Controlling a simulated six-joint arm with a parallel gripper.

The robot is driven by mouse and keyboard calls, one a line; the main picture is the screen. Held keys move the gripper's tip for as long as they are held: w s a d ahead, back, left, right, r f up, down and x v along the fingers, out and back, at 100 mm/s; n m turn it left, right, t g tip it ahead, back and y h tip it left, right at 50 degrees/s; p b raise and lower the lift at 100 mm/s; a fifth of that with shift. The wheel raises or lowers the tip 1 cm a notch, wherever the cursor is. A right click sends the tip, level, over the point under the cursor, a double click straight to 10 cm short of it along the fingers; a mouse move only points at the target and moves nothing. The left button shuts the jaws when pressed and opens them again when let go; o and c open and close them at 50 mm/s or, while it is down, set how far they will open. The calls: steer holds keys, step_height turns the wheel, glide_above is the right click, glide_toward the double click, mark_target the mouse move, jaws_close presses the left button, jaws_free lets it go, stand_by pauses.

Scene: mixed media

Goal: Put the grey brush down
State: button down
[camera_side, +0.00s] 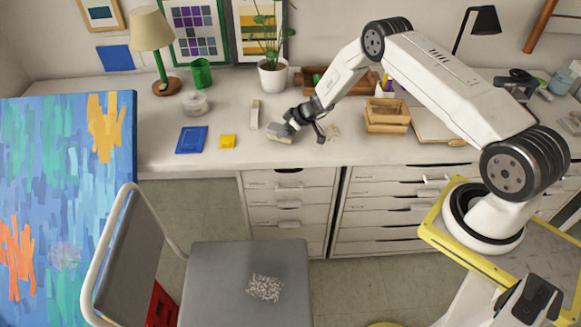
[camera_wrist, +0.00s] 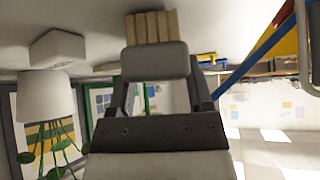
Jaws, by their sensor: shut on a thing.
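The grey brush is a grey rounded block with a row of tan bristles. In the side view the brush (camera_side: 280,133) is at the white counter, near its front edge and right of a yellow square. My gripper (camera_side: 292,122) is shut on it from the upper right. In the wrist view the brush (camera_wrist: 155,62) sits across the fingertips of my gripper (camera_wrist: 160,82), its bristles facing the pale counter surface. I cannot tell whether the bristles touch the counter.
A wooden box (camera_side: 387,117) and a potted plant (camera_side: 272,78) stand further back. A grey chair (camera_side: 246,255) is in front. Bare counter (camera_side: 300,158) shows around the brush.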

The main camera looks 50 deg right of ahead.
steer(key=shift+f, duration=0.2)
jaws_free()
steer(key=shift+r, duration=0.15)
steer(key=shift+s+d+r, duration=0.15)
steer(key=shift+s+r, duration=0.05)
steer(key=shift+r, duration=0.1)
steer(key=v, duration=1.1)
steer(key=shift+s+r, duration=0.1)
steer(key=shift+s, duration=0.05)
stand_by(0.6)
